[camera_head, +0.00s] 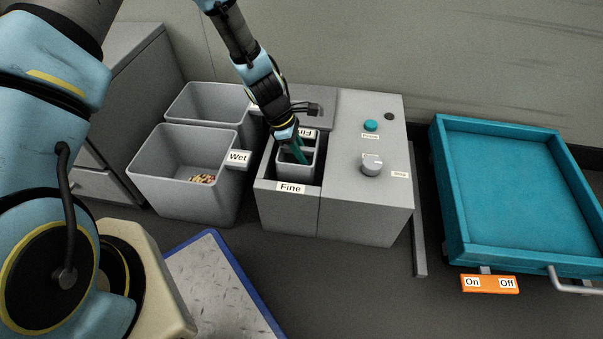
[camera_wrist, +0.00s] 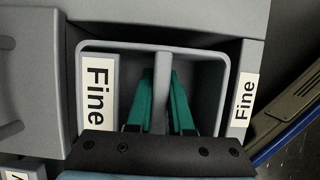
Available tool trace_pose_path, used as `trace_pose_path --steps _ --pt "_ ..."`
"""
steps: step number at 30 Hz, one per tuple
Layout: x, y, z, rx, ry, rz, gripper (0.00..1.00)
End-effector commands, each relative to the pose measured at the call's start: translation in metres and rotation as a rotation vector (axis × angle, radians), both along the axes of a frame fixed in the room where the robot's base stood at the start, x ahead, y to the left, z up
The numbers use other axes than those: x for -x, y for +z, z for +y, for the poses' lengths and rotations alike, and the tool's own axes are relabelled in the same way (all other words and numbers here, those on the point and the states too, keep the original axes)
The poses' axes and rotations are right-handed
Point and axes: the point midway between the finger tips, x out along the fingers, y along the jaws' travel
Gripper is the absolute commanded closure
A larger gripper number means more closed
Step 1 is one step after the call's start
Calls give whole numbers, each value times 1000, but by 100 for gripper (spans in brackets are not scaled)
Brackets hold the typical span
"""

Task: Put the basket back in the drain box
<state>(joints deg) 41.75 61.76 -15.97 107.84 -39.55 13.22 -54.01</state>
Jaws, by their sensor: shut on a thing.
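The basket (camera_head: 294,173) is a small grey bin with a "Fine" label and a bar across its middle. It is within the opening of the grey drain box (camera_head: 287,218), whose front wall also carries a "Fine" label. My gripper (camera_head: 300,155) reaches down into the basket, its teal fingers shut on the middle bar. In the wrist view the fingers (camera_wrist: 162,88) lie on both sides of that bar, and the basket rim (camera_wrist: 215,56) lies inside the drain box walls (camera_wrist: 251,65). Whether the basket rests on the box floor cannot be told.
Two grey bins stand left of the drain box; the front one, labelled "Wet" (camera_head: 238,157), holds small brown pieces. A control block with a teal button (camera_head: 370,126) and a knob (camera_head: 371,165) adjoins on the right. A teal tray (camera_head: 450,190) stands farther right.

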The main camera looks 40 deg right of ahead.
Motion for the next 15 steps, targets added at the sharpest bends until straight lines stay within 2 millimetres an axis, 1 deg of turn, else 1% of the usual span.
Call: trace_pose_path --steps 1,7,12,15 --pt "0 -13 0 -1 1 1 100" --pt "-1 -31 0 1 0 -1 100" --pt "0 -55 0 0 0 0 100" --pt "-1 -57 0 0 -1 0 100"
